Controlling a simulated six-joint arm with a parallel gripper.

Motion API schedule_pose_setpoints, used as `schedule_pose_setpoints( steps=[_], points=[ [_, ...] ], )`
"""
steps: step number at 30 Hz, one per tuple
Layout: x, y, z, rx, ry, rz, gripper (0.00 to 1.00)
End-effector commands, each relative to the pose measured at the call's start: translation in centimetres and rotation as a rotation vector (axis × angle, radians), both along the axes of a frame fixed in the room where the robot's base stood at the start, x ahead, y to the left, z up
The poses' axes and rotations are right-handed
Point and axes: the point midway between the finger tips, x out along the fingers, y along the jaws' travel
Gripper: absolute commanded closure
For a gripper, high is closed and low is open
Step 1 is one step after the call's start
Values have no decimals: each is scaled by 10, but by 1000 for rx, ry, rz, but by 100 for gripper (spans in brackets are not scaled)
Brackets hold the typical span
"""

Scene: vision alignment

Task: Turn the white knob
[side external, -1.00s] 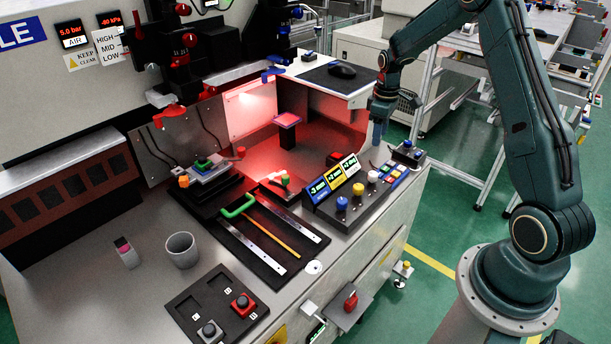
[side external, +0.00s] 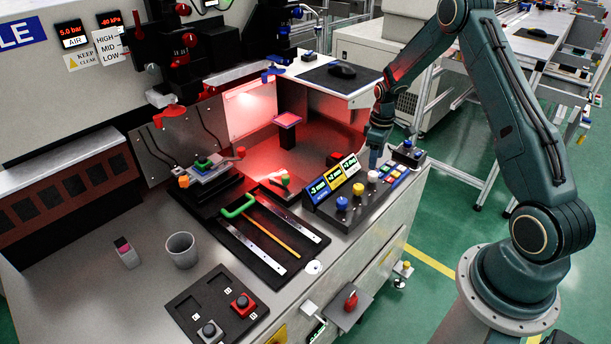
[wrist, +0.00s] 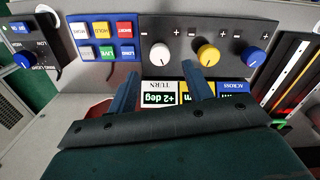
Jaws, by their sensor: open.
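The white knob (side external: 372,176) is the right one of three knobs on the sloped black control panel. In the wrist view the white knob (wrist: 160,55) lies ahead of the gap between my fingers, under the minus and plus marks. My gripper (wrist: 162,70) is open, one finger to each side of the knob's line. In the side view my gripper (side external: 373,162) hangs just above the white knob, pointing down. I cannot tell whether the fingers touch it. The TURN display (wrist: 158,97) reads +2 deg.
The yellow knob (wrist: 208,55) is close to my right finger, with the blue knob (wrist: 252,57) beyond. A block of coloured buttons (wrist: 103,38) lies left of the white knob. A separate box with a blue knob (side external: 407,147) stands right of the panel.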

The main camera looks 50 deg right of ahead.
Motion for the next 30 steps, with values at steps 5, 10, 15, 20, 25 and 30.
schedule_pose_setpoints(
  steps=[5, 10, 15, 20, 25, 30],
  points=[
    [0, 0, -28, 1, 2, 0, 50],
    [0, 0, -46, 1, 1, 0, 50],
    [0, 0, -56, 0, 0, 0, 50],
    [0, 0, -58, 0, 0, 0, 50],
    [0, 0, -58, 0, 0, 0, 50],
    [0, 0, -58, 0, 0, 0, 79]
  ],
)
